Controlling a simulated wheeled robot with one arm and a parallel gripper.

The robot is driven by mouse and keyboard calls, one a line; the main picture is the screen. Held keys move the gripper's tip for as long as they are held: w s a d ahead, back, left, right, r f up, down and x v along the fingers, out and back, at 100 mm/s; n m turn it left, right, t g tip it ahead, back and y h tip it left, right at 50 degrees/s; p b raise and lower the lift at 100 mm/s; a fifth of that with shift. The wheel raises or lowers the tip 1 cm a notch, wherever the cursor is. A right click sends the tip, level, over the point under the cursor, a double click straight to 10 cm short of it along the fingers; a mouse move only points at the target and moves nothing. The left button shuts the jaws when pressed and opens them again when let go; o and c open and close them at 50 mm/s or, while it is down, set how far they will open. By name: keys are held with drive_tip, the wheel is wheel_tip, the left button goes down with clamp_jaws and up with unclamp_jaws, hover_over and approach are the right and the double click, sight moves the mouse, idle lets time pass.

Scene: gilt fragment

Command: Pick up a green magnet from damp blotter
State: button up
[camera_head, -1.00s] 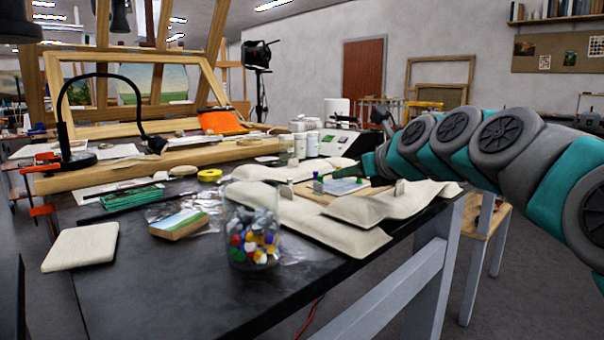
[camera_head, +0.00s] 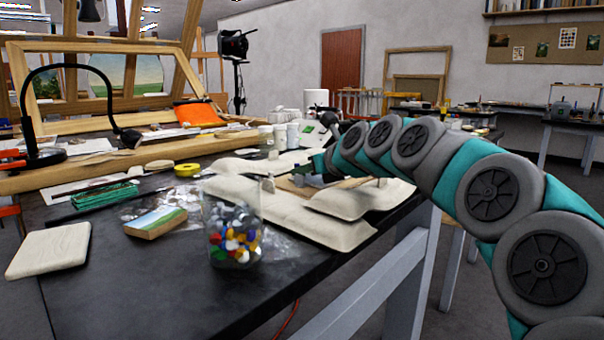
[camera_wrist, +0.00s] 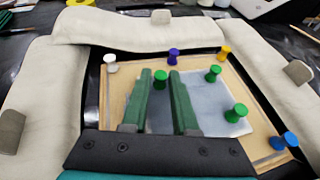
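The damp blotter (camera_wrist: 207,98) is a pale blue-grey sheet on a wooden board (camera_wrist: 262,100) in the wrist view. One green magnet (camera_wrist: 160,79) shows between my fingertips. Two more green magnets stand to the right, one farther back (camera_wrist: 212,74) and one nearer (camera_wrist: 236,113). My gripper (camera_wrist: 160,74) is open, its two green fingers pointing over the blotter, with the first magnet in the gap. I cannot tell whether either finger touches it. In the head view my gripper (camera_head: 322,162) is at the board, which my arm and gripper partly hide.
Blue (camera_wrist: 173,55), yellow (camera_wrist: 224,52) and white (camera_wrist: 109,63) pegs stand along the board's edges, with another blue one (camera_wrist: 283,140) at right. Pale padded bags (camera_head: 295,218) surround the board. A clear jar of coloured pieces (camera_head: 233,225) stands in front on the dark table.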

drive_tip(key=shift+c, duration=0.3)
clamp_jaws()
drive_tip(key=shift+d+r, duration=0.1)
drive_tip(key=shift+r, duration=0.1)
